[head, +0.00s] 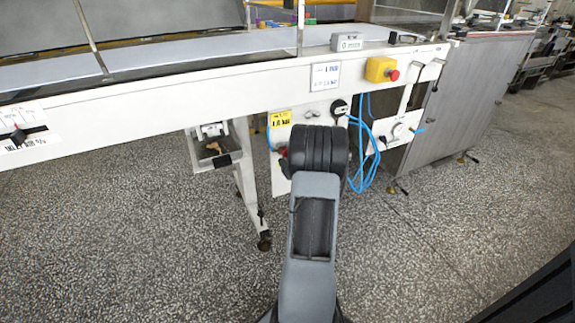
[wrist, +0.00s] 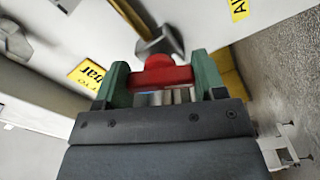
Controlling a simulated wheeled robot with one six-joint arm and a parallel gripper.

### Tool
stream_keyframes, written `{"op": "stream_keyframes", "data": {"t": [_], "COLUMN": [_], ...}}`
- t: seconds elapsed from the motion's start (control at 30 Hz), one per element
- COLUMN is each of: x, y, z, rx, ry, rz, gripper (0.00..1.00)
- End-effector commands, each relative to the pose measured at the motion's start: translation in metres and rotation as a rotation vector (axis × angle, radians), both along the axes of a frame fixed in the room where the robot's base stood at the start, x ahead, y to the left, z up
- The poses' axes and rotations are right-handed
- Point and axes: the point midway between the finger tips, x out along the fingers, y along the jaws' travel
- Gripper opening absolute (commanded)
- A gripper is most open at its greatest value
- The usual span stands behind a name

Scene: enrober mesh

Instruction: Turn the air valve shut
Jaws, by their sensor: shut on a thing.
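The air valve's red handle (wrist: 163,74) shows in the wrist view, between the two green fingers of my gripper (wrist: 161,82). The fingers are shut on it. A grey metal fitting (wrist: 158,42) stands just beyond the handle, against the white panel. In the head view my own wrist and arm cover the gripper and most of the valve. Only a small red bit (head: 283,152) shows at the left edge of my wrist. I cannot tell the handle's exact angle to the pipe.
The white panel under the conveyor carries yellow labels (head: 280,118) and a round black gauge (head: 340,107). Blue hoses (head: 362,160) hang close on the right. A yellow box with a red button (head: 382,70) is above right. A white machine leg (head: 247,180) stands at left. The speckled floor in front is clear.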

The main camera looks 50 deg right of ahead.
Motion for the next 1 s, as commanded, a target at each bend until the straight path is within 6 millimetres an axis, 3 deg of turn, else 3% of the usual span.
{"op": "stream_keyframes", "data": {"t": [0.03, 0.5, 1.0], "x": [0.0, 0.0001, 0.0001], "y": [0.0, 0.0003, 0.0003], "z": [-0.007, -0.004, -0.0007], "rx": [-0.041, -0.325, -0.404], "ry": [0.013, 0.132, 0.166], "rz": [0.001, 0.001, 0.001], "gripper": [0.4, 0.4, 0.4]}}
